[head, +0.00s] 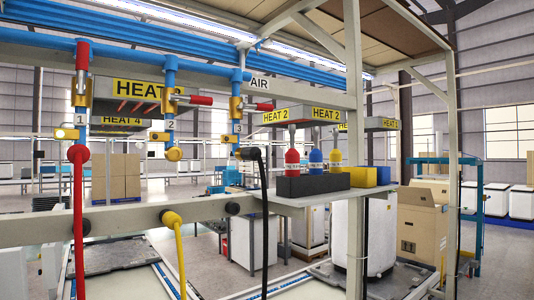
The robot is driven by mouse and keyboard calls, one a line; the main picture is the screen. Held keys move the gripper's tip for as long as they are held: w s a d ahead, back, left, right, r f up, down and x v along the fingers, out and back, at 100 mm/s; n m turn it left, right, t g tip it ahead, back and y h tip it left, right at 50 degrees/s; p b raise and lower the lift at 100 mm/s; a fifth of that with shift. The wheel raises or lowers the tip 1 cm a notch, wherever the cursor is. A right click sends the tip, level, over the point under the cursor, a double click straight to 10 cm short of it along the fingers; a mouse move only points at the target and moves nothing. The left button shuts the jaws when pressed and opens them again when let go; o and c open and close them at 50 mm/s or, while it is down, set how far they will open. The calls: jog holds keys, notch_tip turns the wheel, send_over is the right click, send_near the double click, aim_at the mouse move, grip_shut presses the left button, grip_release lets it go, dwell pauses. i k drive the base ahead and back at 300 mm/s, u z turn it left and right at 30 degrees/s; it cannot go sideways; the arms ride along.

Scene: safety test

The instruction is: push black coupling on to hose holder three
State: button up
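The black coupling (248,153) is at the lower outlet of the blue pipe marked 3 (238,127). Its black hose (265,225) bends over and hangs down in front of the grey beam. Hose holder three (232,208) looks like the round black stub on the beam, left of the hose; nothing is seen on it. The red coupling (78,153) is at the outlet of pipe 1, with its red hose hanging down. The yellow hose's end (172,218) is at the second holder, below pipe 2's outlet (173,154). My gripper is not in view.
Valve handle 1 (82,55) is upright; handles 2 (200,100) and 3 (263,106) lie sideways. A shelf (320,196) with red, blue and yellow bottles in a black block stands right of the hose.

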aim_at(248, 154)
jog(key=i, duration=0.9)
jog(key=u, duration=0.05)
